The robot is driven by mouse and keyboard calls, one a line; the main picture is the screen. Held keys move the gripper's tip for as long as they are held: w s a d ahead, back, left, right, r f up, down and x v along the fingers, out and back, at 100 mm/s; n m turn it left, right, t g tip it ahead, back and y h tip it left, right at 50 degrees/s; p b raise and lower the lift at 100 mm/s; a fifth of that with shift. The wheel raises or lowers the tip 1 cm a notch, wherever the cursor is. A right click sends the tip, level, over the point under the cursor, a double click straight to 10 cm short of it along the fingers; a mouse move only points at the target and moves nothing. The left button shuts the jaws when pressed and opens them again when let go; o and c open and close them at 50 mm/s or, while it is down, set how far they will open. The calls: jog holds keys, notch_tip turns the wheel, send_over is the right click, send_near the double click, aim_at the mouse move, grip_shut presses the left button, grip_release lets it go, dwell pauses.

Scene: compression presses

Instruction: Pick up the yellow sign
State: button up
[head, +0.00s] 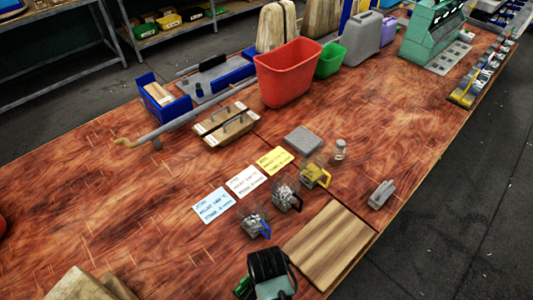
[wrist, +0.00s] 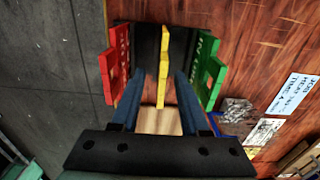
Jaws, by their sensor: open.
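In the wrist view the yellow sign (wrist: 163,66) stands edge-on in the middle, between a red sign (wrist: 114,68) on the left and a green sign (wrist: 207,70) on the right. A dark surface lies behind them. My gripper (wrist: 157,88) is open, with one dark blue finger on each side of the yellow sign. I see a gap on both sides; how deep the sign sits between the fingers is hard to tell. In the head view the dark end of my arm is at the bottom centre and hides the yellow sign.
In the head view a wooden board (head: 318,243) lies right of my arm's end. Several clear cups, one being the yellow-handled cup (head: 314,174), stand beyond, by blue, white and yellow cards (head: 275,160). A red bin (head: 287,76) stands farther back. The left tabletop is mostly clear.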

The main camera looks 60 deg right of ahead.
jog(key=shift+w+f+p, duration=0.1)
jog(key=shift+f+p, duration=0.35)
jog(key=shift+f, duration=2.6)
grip_shut()
